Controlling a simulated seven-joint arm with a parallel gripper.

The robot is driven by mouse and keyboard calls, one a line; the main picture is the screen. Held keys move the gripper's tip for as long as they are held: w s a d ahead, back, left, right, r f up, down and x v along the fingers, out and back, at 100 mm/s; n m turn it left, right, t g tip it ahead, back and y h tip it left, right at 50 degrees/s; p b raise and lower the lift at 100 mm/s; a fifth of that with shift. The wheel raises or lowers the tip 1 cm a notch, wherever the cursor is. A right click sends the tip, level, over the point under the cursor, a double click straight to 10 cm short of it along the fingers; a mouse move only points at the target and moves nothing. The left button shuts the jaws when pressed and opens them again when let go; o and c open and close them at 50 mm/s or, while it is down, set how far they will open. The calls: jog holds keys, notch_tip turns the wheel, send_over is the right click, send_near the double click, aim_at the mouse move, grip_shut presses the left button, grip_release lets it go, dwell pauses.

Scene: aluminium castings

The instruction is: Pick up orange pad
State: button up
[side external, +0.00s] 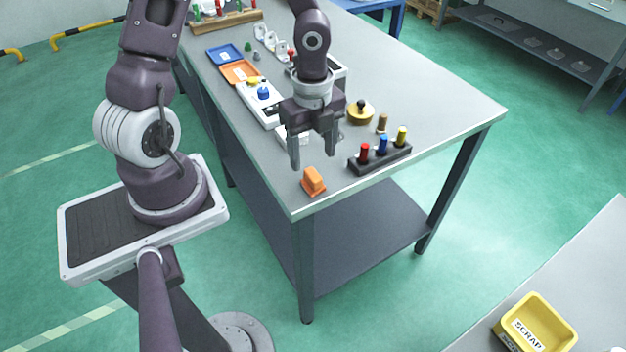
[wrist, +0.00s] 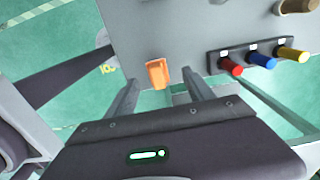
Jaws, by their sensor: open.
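The orange pad (side external: 313,182) is a small orange block on a thin orange base, on the grey table near its front corner. In the wrist view the orange pad (wrist: 157,73) lies ahead of the fingertips, between their lines and nearer the left one. My gripper (side external: 313,160) is open and empty, with its fingers pointing down above the table, just behind the pad. It also shows in the wrist view (wrist: 160,80) with the fingers spread wide. The fingers do not appear to touch the pad.
A dark rack (side external: 380,158) with red, blue and yellow pegs stands right of the pad. A brown peg (side external: 382,123) and a yellow round part (side external: 360,113) stand behind it. Orange (side external: 240,72) and blue (side external: 224,54) trays lie farther back. The table edge is close to the pad.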

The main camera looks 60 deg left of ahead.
aim_at(313, 174)
jog(key=f, duration=0.3)
jog(key=d+f, duration=0.1)
jog(key=f, duration=0.1)
jog(key=shift+s+d+f, duration=0.1)
jog(key=shift+s+f, duration=0.15)
jog(key=shift+s, duration=0.05)
jog(key=shift+f, duration=0.4)
grip_shut()
jog(key=shift+r, duration=0.1)
notch_tip(313, 174, up, 10)
